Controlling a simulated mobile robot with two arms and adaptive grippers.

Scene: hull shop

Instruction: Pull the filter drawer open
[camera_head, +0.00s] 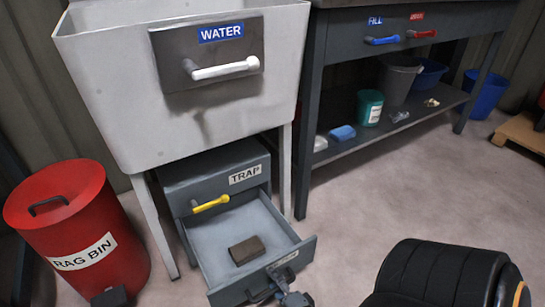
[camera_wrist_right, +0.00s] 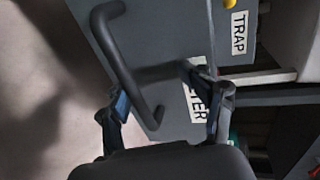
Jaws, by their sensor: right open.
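The filter drawer (camera_head: 262,225) stands pulled out of the grey cabinet (camera_head: 217,172) under the sink, and its inside shows. A brown block (camera_head: 247,250) lies in it. In the wrist view the dark bar handle (camera_wrist_right: 128,62) crosses the grey drawer front (camera_wrist_right: 165,25). Part of its label (camera_wrist_right: 197,105) shows, ending in "TER". My right gripper (camera_head: 284,287) is at the drawer front, low in the head view. In the wrist view its fingers (camera_wrist_right: 158,90) are apart, with the handle's lower part between them. I cannot tell whether they touch it. My left gripper is not in view.
The trap drawer (camera_head: 212,184) with a yellow handle is closed above. A red rag bin (camera_head: 80,232) stands to the left. The white sink (camera_head: 112,105) is above and a dark workbench (camera_head: 345,149) is at the right. Bare floor (camera_head: 345,220) lies right of the drawer.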

